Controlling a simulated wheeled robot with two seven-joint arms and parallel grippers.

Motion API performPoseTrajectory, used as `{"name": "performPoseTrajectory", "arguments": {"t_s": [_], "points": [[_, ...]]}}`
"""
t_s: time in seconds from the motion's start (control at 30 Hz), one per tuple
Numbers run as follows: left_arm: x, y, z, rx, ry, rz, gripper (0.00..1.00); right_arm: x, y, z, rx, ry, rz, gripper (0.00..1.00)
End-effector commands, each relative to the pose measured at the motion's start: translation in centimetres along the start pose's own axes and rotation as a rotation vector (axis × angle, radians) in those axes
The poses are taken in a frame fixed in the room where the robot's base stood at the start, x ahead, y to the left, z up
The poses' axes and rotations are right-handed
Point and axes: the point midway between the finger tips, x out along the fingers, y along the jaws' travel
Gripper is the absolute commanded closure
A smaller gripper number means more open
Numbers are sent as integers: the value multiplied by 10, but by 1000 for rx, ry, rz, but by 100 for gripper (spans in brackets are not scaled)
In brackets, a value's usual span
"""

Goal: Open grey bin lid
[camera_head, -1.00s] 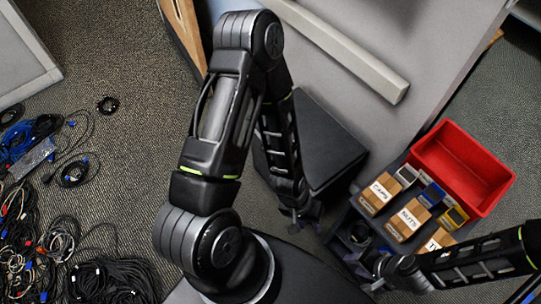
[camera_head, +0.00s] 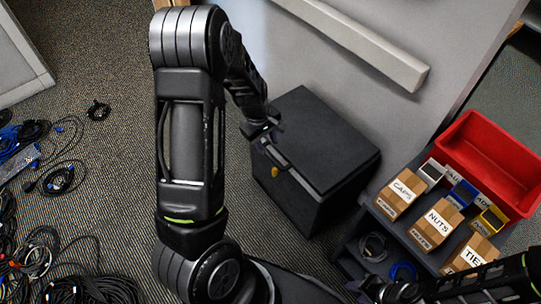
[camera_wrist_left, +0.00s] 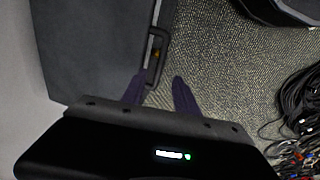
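The grey bin (camera_head: 325,150) is a dark box on the carpet against the light panel, and its flat lid (camera_head: 318,135) is shut. A dark handle with a yellowish mark (camera_head: 274,170) sits at the bin's left edge. In the left wrist view the lid (camera_wrist_left: 90,40) is at the upper left and the handle (camera_wrist_left: 156,52) is just beyond my fingertips. My left gripper (camera_wrist_left: 157,82) is open and empty, its left fingertip overlapping the handle's near end in the picture; contact cannot be told. My right gripper (camera_head: 366,288) is low at the right, its fingers unclear.
A dark rack (camera_head: 365,215) right of the bin holds labelled boxes (camera_head: 397,194), small coloured bins and cables. A red tray (camera_head: 478,150) stands behind it. Tangled cables (camera_head: 30,250) cover the floor at left. Carpet between them and the bin is mostly clear.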

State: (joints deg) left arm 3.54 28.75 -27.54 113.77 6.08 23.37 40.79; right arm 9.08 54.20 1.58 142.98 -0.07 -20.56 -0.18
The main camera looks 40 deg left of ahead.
Motion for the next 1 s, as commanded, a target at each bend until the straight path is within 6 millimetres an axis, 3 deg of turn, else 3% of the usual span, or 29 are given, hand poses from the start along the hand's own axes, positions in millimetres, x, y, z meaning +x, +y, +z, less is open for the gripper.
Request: {"name": "performPoseTrajectory", "arguments": {"t_s": [0.53, 0.93, 1.0], "points": [[70, -1, 0, 2, -1, -2, 64, 20, 8, 0, 2, 0, 0, 64], [78, 0, 0, 2, 0, 0, 64, 21, 8, 0, 2, 0, 0, 64], [78, 0, 0, 2, 0, 0, 70, 21, 8, 0, 2, 0, 0, 64]]}}
